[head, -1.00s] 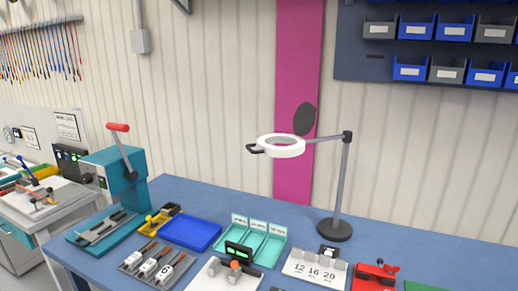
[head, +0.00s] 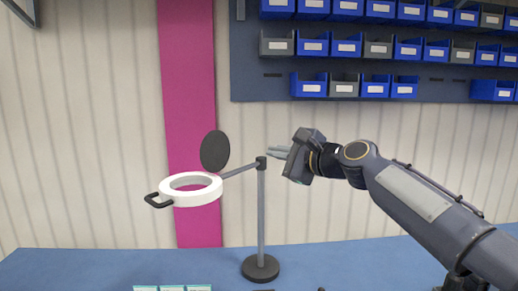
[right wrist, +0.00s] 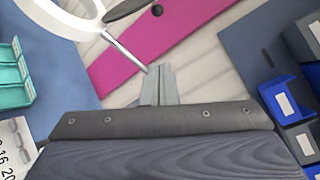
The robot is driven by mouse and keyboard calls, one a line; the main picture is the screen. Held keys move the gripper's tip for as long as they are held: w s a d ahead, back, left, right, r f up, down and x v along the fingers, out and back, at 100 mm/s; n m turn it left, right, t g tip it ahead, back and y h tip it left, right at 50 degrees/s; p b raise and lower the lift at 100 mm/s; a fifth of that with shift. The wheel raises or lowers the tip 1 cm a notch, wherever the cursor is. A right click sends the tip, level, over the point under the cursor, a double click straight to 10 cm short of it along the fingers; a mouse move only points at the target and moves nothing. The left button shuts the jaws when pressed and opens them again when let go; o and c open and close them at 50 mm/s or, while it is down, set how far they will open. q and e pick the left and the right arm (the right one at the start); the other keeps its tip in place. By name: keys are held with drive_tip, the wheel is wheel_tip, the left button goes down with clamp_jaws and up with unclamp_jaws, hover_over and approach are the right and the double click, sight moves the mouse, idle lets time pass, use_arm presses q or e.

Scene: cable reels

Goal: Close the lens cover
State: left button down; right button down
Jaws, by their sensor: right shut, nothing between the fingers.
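The magnifier lamp has a white ring head (head: 190,190) with a dark handle at its left, on a grey arm and an upright post (head: 261,215). Its dark round lens cover (head: 215,150) stands raised at the back of the ring, so the ring is uncovered. My right gripper (head: 278,153) is shut and empty, just right of the post's top and the cover. In the right wrist view the shut fingers (right wrist: 158,84) point toward the lamp arm, and part of the ring (right wrist: 72,14) and the cover (right wrist: 124,9) show at the top edge. My left gripper is not in view.
A blue bench top (head: 100,268) lies below, with teal trays (head: 172,288) at the front edge. Blue and grey bins (head: 343,87) hang on a wall panel at the upper right. Free space surrounds the ring on the left and front.

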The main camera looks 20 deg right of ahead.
sight(219, 152)
drive_tip(key=s+a+r+p+x, duration=0.1)
drive_tip(key=a+p+x, duration=0.1)
drive_tip(key=p+x, duration=0.4)
drive_tip(key=x, duration=0.6)
drive_tip(key=shift+r, duration=0.35)
drive_tip(key=shift+s, duration=0.15)
